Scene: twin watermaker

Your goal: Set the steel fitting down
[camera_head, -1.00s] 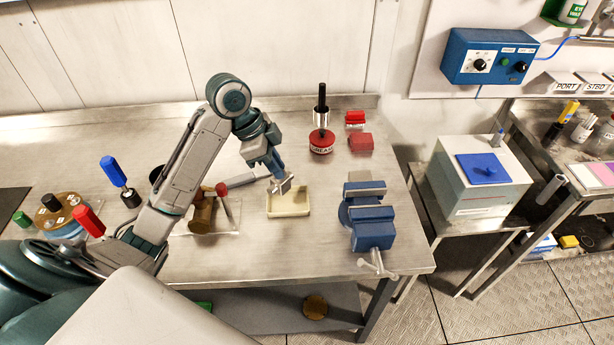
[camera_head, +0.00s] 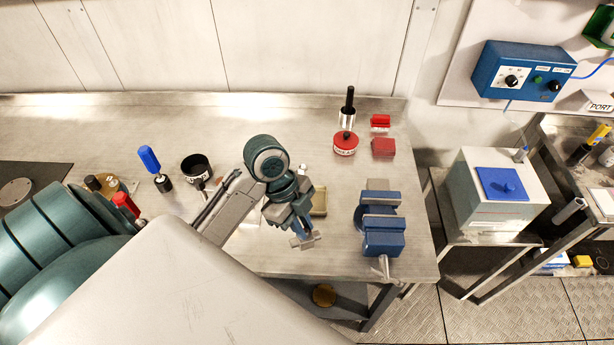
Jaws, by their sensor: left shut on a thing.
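My left gripper (camera_head: 301,232) is shut on the steel fitting (camera_head: 307,242), a small light-grey piece at the fingertips. I cannot tell whether the fitting touches the bench top. My right gripper is not in view.
The blue vise (camera_head: 382,238) stands close on the right. A red grease tin (camera_head: 345,146) and red blocks (camera_head: 383,147) are at the back. A black cup (camera_head: 196,168) and blue-handled tool (camera_head: 150,160) are left.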

